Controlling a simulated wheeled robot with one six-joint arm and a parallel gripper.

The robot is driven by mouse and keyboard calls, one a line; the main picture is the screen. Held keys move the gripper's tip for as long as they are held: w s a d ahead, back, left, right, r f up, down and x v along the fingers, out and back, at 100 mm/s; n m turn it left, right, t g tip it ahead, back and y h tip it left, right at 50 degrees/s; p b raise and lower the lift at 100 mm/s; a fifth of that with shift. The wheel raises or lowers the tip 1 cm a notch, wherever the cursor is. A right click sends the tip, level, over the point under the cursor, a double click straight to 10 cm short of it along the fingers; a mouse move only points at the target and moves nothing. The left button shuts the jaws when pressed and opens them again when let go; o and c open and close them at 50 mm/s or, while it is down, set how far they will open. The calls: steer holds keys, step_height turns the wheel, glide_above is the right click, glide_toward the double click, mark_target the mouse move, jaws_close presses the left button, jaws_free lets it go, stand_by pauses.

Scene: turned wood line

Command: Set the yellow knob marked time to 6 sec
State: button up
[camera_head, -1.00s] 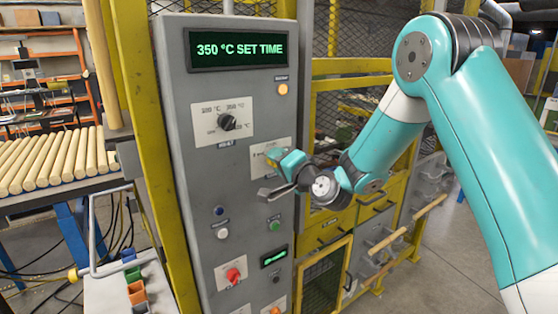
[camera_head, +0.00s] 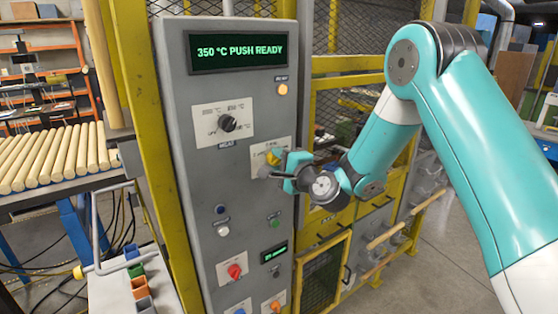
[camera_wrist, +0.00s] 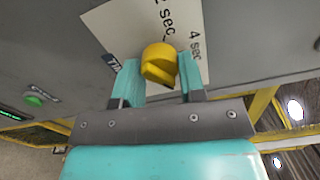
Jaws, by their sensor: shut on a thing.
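The yellow knob (camera_head: 273,157) sits on a pale label plate (camera_head: 281,147) on the grey control panel. It also shows in the wrist view (camera_wrist: 158,62), between the two teal fingers of my gripper (camera_wrist: 159,78). My gripper is shut on the knob, which stays on the panel. The wrist view shows "2 sec" and "4 sec" on the plate, tilted. A "6 sec" mark is not readable, and I cannot tell which mark the knob points to. The panel display (camera_head: 238,50) reads "350 °C PUSH READY".
A black knob (camera_head: 227,123) on a temperature plate is up and left of my gripper. A green button (camera_head: 275,222), a white button (camera_head: 223,231) and a red knob (camera_head: 235,271) are below. Wooden rods (camera_head: 52,160) lie at left. A yellow frame borders the panel.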

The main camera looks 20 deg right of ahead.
stand_by(0.3)
steer(key=o, duration=0.9)
steer(key=shift+s+d, duration=0.1)
steer(key=shift+s+d+f+b, duration=0.1)
steer(key=shift+s+f+b, duration=0.15)
steer(key=shift+b, duration=0.2)
steer(key=b+v, duration=0.5)
steer(key=b, duration=0.1)
steer(key=b+v, duration=0.5)
steer(key=v, duration=0.1)
steer(key=b+v, duration=0.5)
steer(key=b, duration=0.1)
steer(key=shift+s+r+b, duration=0.25)
steer(key=shift+s+b, duration=0.05)
steer(key=shift+s, duration=0.05)
